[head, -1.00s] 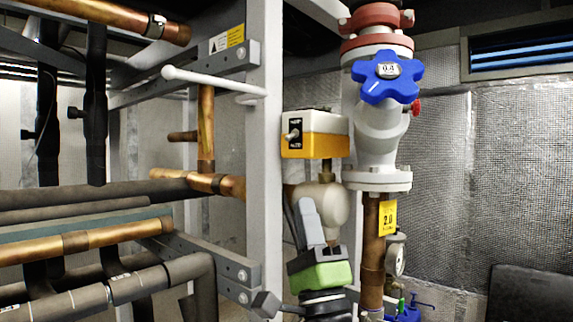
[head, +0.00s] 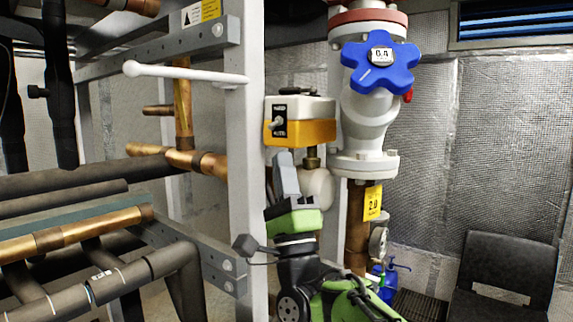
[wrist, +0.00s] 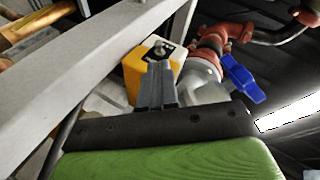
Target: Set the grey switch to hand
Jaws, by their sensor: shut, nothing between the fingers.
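The grey switch (head: 276,123) is a small toggle lever on a black plate on the left face of a yellow and white box (head: 312,131). Its plate has small lettering above and below that I cannot read surely. The lever's exact tilt is too small to tell. My gripper (head: 283,156) points up just below the box, its fingers shut and empty, apart from the switch. In the wrist view the shut fingers (wrist: 160,68) stand in front of the box (wrist: 135,68), with the switch (wrist: 165,48) just beyond their tips.
A grey rack post (head: 247,150) stands close left of the box, with a white rod (head: 185,73) sticking out. A white valve with a blue handwheel (head: 378,63) stands close right. Copper and dark pipes fill the left. A dark chair (head: 505,265) is at right.

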